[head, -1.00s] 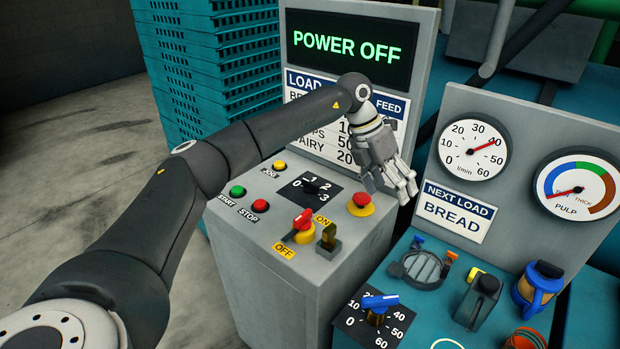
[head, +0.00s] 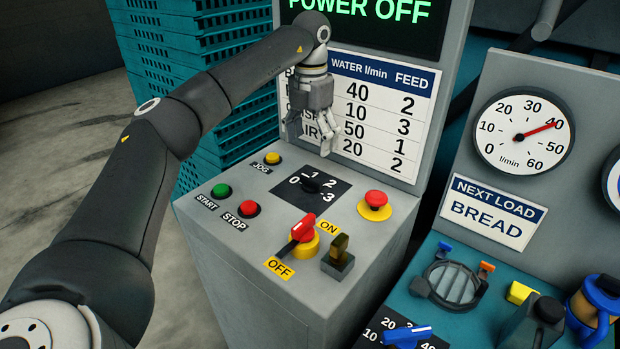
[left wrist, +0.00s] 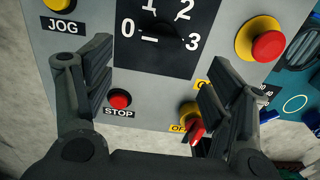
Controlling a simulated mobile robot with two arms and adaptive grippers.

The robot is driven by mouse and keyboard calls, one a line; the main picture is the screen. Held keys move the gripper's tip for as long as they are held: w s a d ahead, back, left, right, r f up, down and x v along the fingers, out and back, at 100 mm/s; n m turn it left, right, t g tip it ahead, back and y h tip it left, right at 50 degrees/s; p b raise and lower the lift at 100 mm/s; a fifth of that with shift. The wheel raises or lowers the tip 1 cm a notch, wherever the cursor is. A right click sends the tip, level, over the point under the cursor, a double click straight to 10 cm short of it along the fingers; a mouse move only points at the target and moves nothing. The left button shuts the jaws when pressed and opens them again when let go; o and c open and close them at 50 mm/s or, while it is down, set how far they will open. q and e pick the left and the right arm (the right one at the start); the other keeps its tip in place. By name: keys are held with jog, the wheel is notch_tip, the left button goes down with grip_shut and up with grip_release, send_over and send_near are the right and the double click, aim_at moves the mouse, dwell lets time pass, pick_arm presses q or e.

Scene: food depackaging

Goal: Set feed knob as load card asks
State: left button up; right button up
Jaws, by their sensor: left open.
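The feed knob (head: 311,187) is black on a black plate marked 0 to 3. It also shows in the left wrist view (left wrist: 163,36), its white mark toward 0. The load card (head: 493,211) reads BREAD. The settings chart (head: 395,110) lists water and feed. Its top row reads 40 and 2; my gripper and arm partly hide the row names. My left gripper (head: 311,145) is open and empty, pointing down above the panel near the knob plate. In the left wrist view, the knob is beyond the space between its fingers (left wrist: 155,95).
Around the knob are the JOG button (head: 272,158), START button (head: 221,191), STOP button (head: 248,208), red mushroom button (head: 375,199), and red-handled switch (head: 303,229) turned toward OFF. The display (head: 372,22) reads POWER OFF. The water gauge (head: 523,132) points at 40.

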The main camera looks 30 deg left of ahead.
aim_at(311, 178)
pick_arm(q)
notch_tip(311, 178, down, 9)
jog(key=shift+s+d+f+p, duration=0.1)
jog(key=shift+s+p, duration=0.05)
jog(key=shift+p, duration=0.45)
jog(key=shift+f, duration=0.45)
jog(key=c, duration=1)
